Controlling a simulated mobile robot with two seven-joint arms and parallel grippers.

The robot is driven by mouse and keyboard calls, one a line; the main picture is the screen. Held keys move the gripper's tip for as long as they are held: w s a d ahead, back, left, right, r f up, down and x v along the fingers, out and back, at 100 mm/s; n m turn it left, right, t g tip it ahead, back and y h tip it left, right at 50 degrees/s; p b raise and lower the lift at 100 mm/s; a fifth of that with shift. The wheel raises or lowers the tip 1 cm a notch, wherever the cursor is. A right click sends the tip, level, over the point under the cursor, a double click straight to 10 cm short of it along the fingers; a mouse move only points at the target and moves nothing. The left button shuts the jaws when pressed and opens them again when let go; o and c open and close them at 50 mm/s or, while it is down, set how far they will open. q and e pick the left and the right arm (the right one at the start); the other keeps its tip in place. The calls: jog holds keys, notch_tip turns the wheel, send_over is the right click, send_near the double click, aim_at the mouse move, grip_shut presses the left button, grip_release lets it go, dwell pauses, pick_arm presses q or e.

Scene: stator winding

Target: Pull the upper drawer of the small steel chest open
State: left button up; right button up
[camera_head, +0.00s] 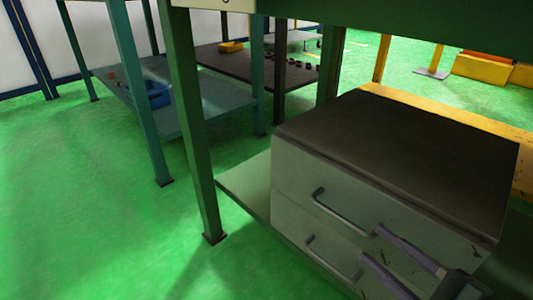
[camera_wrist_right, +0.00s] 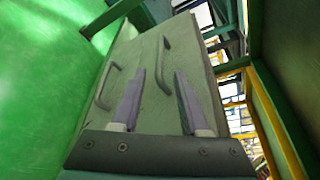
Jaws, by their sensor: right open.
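The small steel chest (camera_head: 410,150) has a dark top and a pale grey front with two drawers, which look closed. The upper drawer (camera_head: 310,178) has a grey bar handle (camera_head: 345,214); the lower drawer has a similar handle (camera_head: 330,262). My right gripper (camera_head: 372,244) is open in front of the chest, to the right of the handles in the head view. In the right wrist view, the upper handle (camera_wrist_right: 166,62) appears between and beyond the two fingertips (camera_wrist_right: 160,76), with nothing gripped. The lower handle (camera_wrist_right: 107,88) lies to the left there. My left gripper is not in view.
The chest stands on a low shelf (camera_head: 240,185) under a green bench, whose leg (camera_head: 192,130) rises left of it. A yellow beam (camera_head: 450,117) runs behind. Green floor (camera_head: 80,210) is clear at left; another bench holds a blue bin (camera_head: 158,95).

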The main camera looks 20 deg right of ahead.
aim_at(352, 229)
jog(key=b+x, duration=0.3)
jog(key=x, duration=0.4)
jog(key=shift+w+a+f, duration=0.1)
jog(key=shift+w+f, duration=0.1)
jog(key=shift+f, duration=0.05)
jog(key=shift+w+b, duration=0.4)
jog(key=shift+w, duration=0.15)
grip_shut()
dwell(0.6)
